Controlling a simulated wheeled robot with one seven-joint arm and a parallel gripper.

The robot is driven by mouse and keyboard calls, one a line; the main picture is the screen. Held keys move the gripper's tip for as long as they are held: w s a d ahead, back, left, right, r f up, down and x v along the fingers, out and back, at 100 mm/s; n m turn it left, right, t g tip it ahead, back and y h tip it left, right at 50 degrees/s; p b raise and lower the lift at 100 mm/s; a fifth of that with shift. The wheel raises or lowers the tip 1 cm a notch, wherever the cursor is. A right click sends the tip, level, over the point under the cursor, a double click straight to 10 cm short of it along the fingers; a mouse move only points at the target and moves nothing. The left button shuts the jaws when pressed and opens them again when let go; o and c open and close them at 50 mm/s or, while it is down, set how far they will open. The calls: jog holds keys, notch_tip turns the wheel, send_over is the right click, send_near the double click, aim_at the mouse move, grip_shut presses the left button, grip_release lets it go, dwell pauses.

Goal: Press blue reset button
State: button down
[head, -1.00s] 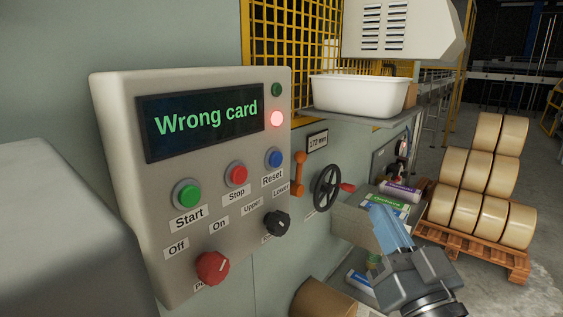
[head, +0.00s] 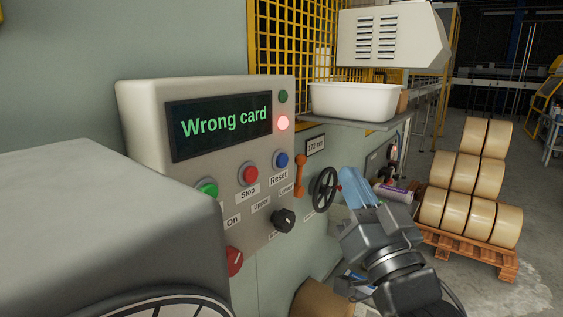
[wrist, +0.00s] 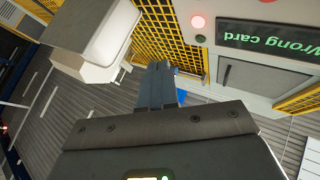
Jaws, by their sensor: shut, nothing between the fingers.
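The blue reset button (head: 281,160) sits at the right end of the button row on the beige control panel (head: 140,110), above a "Reset" label. The panel display (head: 220,125) reads "Wrong card" in green, and a red lamp (head: 283,123) is lit. My gripper (head: 358,187) is shut and empty, with bluish fingers, in front of the machine to the right of and lower than the button, apart from it. In the wrist view the shut fingers (wrist: 161,88) point toward the yellow mesh, with the display (wrist: 270,38) at the upper right. The buttons cannot be made out there.
The red stop button (head: 248,175) is left of reset. A black handwheel (head: 323,190) and orange lever (head: 299,176) lie between panel and gripper. A white bin (head: 352,102) stands on a shelf above.

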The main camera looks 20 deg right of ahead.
aim_at(282, 161)
jog(key=shift+w+a, duration=0.1)
jog(key=w+a+b, duration=0.4)
jog(key=w+b, duration=0.2)
jog(key=w, duration=0.1)
jog(key=shift+a, duration=0.35)
jog(key=shift+w+f, duration=0.1)
jog(key=shift+w, duration=0.05)
dwell(1.8)
jog(key=shift+w+a+b, duration=0.2)
jog(key=shift+w+b, duration=0.05)
jog(key=shift+b, duration=0.15)
jog(key=shift+w+a+b, duration=0.25)
jog(key=shift+w+b, duration=0.1)
jog(key=shift+w, duration=0.05)
dwell(0.6)
jog(key=shift+s+d, duration=0.1)
jog(key=shift+s, duration=0.1)
jog(key=shift+s+d+p, duration=0.3)
jog(key=shift+s+d, duration=0.05)
jog(key=shift+s, duration=0.2)
